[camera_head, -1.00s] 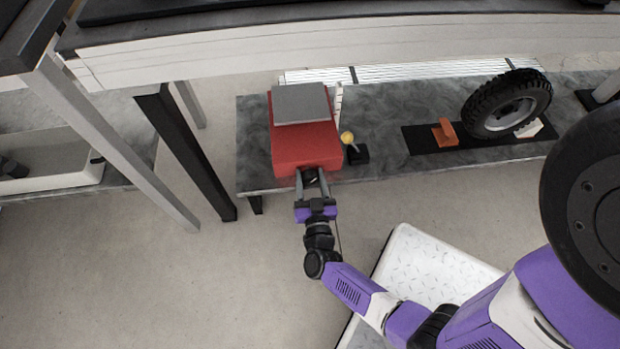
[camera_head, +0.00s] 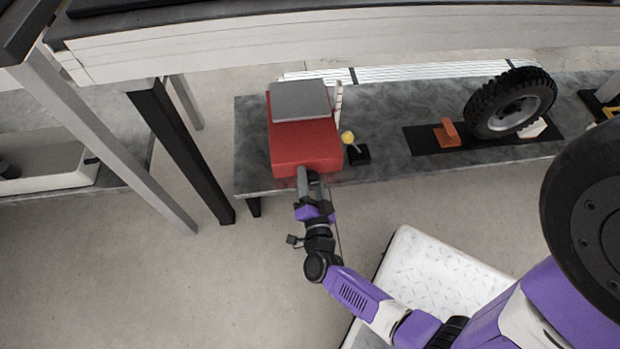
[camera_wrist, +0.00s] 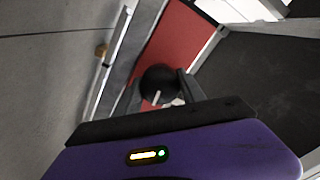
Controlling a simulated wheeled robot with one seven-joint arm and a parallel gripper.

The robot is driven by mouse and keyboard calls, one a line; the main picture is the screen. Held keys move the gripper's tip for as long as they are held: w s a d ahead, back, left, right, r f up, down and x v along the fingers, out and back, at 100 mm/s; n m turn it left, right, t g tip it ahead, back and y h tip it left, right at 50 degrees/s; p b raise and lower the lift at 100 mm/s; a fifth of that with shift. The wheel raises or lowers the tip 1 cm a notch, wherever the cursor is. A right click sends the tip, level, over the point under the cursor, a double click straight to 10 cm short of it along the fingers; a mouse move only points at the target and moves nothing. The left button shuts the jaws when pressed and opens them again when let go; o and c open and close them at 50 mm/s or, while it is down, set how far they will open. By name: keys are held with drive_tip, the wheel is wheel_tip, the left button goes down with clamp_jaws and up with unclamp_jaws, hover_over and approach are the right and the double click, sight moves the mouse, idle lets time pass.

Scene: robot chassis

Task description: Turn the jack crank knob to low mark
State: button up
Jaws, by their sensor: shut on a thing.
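The jack (camera_head: 305,146) is a red box with a grey plate (camera_head: 300,101) on top, on the grey bench at the left. Its crank knob (camera_wrist: 158,84) is round and black with a white mark line, on the red front face in the wrist view. My gripper (camera_head: 311,180) is at the jack's front face, shut on the knob. In the head view the fingers hide the knob. In the wrist view a finger shows at the knob's right side. I cannot make out the low mark.
A white scale strip (camera_head: 338,103) stands beside the jack. A yellow ball-topped lever (camera_head: 348,137) on a black base is close to its right. An orange wedge (camera_head: 447,134) and a tyre (camera_head: 510,102) are farther right. A black table leg (camera_head: 180,150) stands to the left.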

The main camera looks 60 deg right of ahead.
idle(0.3)
drive_tip(key=o, duration=1.3)
drive_tip(key=shift+o, duration=0.2)
